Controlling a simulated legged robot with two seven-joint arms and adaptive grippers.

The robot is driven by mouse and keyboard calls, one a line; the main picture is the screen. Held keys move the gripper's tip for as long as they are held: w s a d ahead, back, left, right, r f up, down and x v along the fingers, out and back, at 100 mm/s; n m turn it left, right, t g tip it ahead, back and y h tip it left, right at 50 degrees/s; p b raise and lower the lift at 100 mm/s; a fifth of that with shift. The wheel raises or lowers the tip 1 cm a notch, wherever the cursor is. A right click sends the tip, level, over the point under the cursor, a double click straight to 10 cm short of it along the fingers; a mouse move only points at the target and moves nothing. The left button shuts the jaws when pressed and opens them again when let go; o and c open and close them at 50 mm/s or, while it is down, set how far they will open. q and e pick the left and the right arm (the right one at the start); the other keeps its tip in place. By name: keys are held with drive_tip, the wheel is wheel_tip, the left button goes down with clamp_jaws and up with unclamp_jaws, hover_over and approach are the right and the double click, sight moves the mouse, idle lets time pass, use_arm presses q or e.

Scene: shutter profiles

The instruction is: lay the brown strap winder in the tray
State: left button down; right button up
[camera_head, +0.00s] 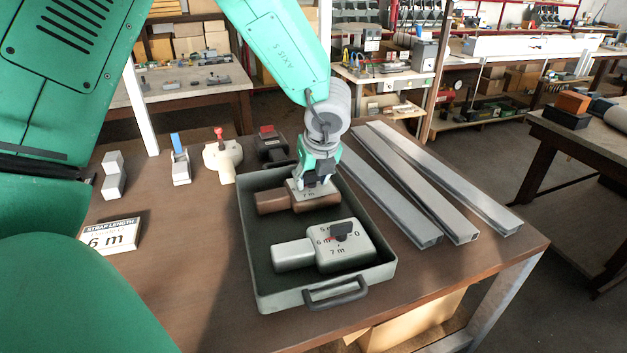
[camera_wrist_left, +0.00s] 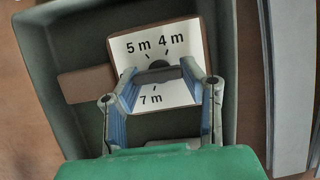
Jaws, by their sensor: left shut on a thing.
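The brown strap winder (camera_head: 272,202) is inside the grey-green tray (camera_head: 249,262), in its far half. Its white dial face with metre marks shows in the left wrist view (camera_wrist_left: 197,40). My left gripper (camera_head: 318,183) points down over the winder, shut on its dark knob (camera_wrist_left: 158,74). Whether the winder touches the tray floor is hard to tell. A light grey strap winder (camera_head: 292,255) with a dark knob lies in the near half of the tray, apart from the brown one. My right gripper is not in view.
Metal profiles (camera_head: 405,195) lie right of the tray. Behind and left of it stand a dark device with a red top (camera_head: 272,145), a pale device with a red knob (camera_head: 222,158), a blue-topped piece (camera_head: 180,165) and a grey block (camera_head: 114,176). A "6 m" sign (camera_head: 110,237) stands left.

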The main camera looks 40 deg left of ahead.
use_arm(q)
drive_tip(key=shift+d+f, duration=0.1)
drive_tip(key=shift+f, duration=0.15)
drive_tip(key=shift+f, duration=0.1)
drive_tip(key=c, duration=1)
unclamp_jaws()
drive_tip(key=v, duration=1.2)
